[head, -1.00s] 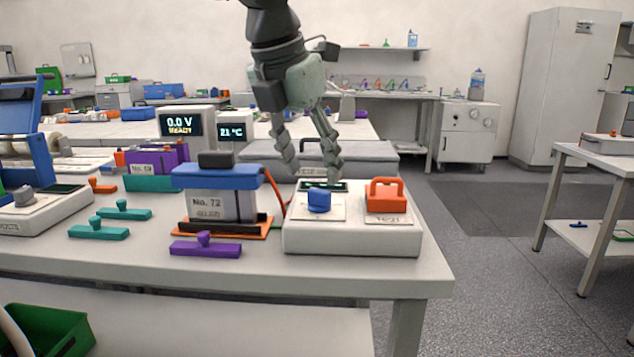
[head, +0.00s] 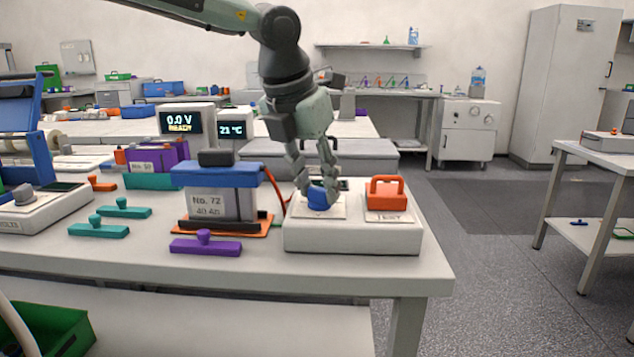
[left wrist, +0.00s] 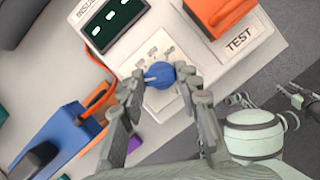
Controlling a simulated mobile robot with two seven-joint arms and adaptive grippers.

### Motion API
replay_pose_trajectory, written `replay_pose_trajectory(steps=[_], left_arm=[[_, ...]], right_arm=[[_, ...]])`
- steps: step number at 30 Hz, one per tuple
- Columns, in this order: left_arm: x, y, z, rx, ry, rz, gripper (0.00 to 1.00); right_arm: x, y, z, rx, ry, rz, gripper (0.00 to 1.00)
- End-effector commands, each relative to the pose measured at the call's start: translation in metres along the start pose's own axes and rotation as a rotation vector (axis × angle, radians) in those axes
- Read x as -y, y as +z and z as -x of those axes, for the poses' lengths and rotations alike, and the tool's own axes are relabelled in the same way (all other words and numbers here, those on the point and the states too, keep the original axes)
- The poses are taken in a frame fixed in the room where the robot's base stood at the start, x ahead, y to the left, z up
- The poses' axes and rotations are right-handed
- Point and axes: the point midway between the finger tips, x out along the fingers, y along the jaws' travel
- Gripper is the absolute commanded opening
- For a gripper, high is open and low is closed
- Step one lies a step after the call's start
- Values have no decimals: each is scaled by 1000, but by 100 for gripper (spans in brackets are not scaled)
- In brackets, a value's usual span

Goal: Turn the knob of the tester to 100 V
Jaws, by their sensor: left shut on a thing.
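The tester (head: 350,238) is a white box at the front right of the table. Its blue knob (head: 317,198) sits on a pale dial plate; it also shows in the left wrist view (left wrist: 182,84). My left gripper (head: 321,188) comes down from above and is shut on the knob, one finger on each side. In the left wrist view the knob's white pointer lies toward the left, among small dial labels too small to read. The tester's orange handle (head: 387,194) is right of the knob, by a "TEST" label. A dark display (left wrist: 115,20) lies behind the knob.
A purple-handled piece (head: 205,247) lies in front. A screen (head: 180,123) behind reads 0.0 V READY. Right of the table is open floor.

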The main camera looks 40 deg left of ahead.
Motion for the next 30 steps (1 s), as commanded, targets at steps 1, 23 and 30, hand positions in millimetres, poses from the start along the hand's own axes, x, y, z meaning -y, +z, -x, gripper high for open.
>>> replay_pose_trajectory(steps=[1, 23, 30], left_arm=[[0, 0, 0, 0, 0, 0, 4], [-2, 2, 1, 2, -132, -305, 4], [-3, 2, 2, 1, -199, -471, 4]], right_arm=[[0, 0, 0, -1, 0, 1, 40], [-5, 4, -2, 5, 6, 11, 40], [5, 9, -26, 13, -16, 3, 40]])
